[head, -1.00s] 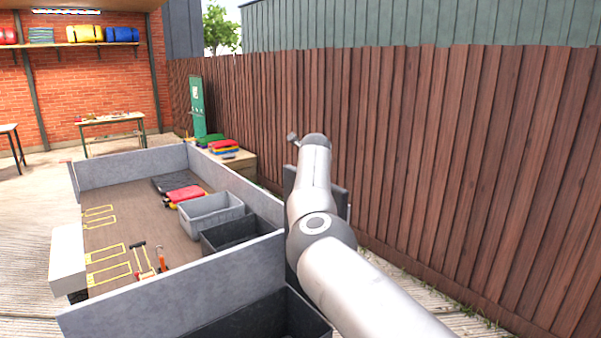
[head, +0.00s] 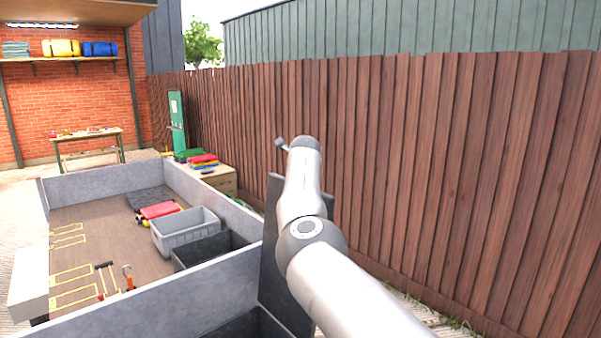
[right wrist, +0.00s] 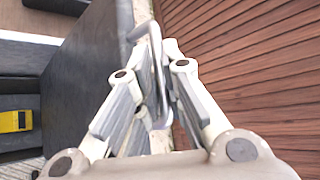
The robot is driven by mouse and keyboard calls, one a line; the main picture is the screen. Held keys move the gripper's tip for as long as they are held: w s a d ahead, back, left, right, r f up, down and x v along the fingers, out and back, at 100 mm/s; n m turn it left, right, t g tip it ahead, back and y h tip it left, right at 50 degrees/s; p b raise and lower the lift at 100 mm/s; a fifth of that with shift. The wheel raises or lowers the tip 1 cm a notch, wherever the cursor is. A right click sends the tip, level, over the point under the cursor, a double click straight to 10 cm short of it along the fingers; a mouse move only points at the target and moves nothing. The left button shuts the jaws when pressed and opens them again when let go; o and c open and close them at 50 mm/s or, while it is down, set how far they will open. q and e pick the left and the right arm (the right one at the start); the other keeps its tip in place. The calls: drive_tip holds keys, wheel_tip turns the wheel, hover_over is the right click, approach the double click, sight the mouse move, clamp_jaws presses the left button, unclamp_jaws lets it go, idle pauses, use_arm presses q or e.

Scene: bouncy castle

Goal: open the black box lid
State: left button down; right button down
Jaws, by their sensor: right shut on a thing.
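The black box (head: 245,328) is at the bottom of the head view, against the grey-walled bay, with part of its dark inside showing. Its black lid (head: 272,250) stands raised, steeply upright, partly hidden behind my right arm. In the right wrist view the lid is the dark panel (right wrist: 85,75) left of the fingers. A metal bar handle (right wrist: 155,45) runs between the fingers of my right gripper (right wrist: 158,95), which is shut on it. In the head view my right arm hides the grip. My left gripper is not in view.
The bay (head: 150,285) holds a grey crate (head: 185,235), a dark bin (head: 210,250), a red item (head: 160,210) and hand tools. A wooden fence (head: 450,180) runs close along the right of my arm. Paved floor lies between arm and fence.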

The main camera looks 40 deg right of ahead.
drive_tip(key=c, duration=1.7)
unclamp_jaws()
drive_tip(key=shift+r, duration=0.45)
drive_tip(key=shift+o, duration=0.9)
drive_tip(key=shift+a, duration=0.15)
drive_tip(key=shift+f, duration=0.25)
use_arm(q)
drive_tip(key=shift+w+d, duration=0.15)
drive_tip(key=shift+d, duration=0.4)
use_arm(e)
drive_tip(key=v, duration=1.2)
